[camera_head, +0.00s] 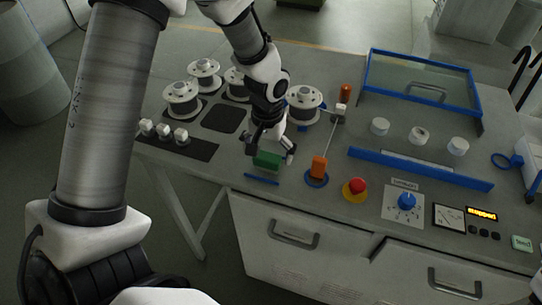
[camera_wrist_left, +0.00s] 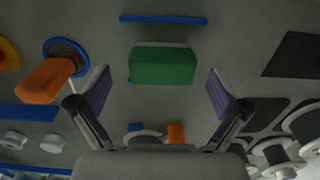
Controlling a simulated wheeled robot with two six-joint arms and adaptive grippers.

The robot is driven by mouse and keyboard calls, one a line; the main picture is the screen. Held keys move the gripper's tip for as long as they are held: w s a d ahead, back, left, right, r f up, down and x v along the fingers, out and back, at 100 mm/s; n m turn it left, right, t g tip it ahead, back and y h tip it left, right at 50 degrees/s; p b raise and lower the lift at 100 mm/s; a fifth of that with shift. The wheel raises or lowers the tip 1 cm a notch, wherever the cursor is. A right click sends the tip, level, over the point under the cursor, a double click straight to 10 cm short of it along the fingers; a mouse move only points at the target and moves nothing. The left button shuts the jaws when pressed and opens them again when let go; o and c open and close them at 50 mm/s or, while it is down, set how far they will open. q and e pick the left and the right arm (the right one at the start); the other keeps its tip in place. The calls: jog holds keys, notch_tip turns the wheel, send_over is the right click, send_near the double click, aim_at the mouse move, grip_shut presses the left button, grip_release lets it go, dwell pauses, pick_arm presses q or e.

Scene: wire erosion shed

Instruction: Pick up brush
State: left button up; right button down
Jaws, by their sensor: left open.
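A green block-shaped thing (camera_head: 268,160), probably the brush, lies on the grey bench top near its front edge. No bristles can be made out. In the left wrist view the green block (camera_wrist_left: 163,66) shows centred between the two finger pads, with clear gaps on both sides. My left gripper (camera_head: 268,150) points down over it with the fingers spread; it is open and empty in the left wrist view (camera_wrist_left: 159,95). In the head view the fingers partly hide the block's upper side. My right gripper is not in view.
A thin blue strip (camera_head: 262,180) lies just in front of the block. An orange-handled lever (camera_head: 319,167) and red button (camera_head: 356,187) stand to the right. Wire spools (camera_head: 182,98) and small white blocks (camera_head: 163,130) are to the left. A blue-framed clear cover (camera_head: 420,80) lies behind.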

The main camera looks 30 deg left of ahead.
pick_arm(q)
jog(key=shift+w+a+f, duration=0.1)
jog(key=shift+a+f, duration=0.05)
jog(key=shift+f, duration=0.45)
jog(key=shift+w+a+f, duration=0.1)
jog(key=shift+f, duration=0.45)
jog(key=shift+s+d+r, duration=0.1)
jog(key=shift+s, duration=0.1)
jog(key=c, duration=1.2)
jog(key=shift+d, duration=0.1)
jog(key=shift+r, duration=0.15)
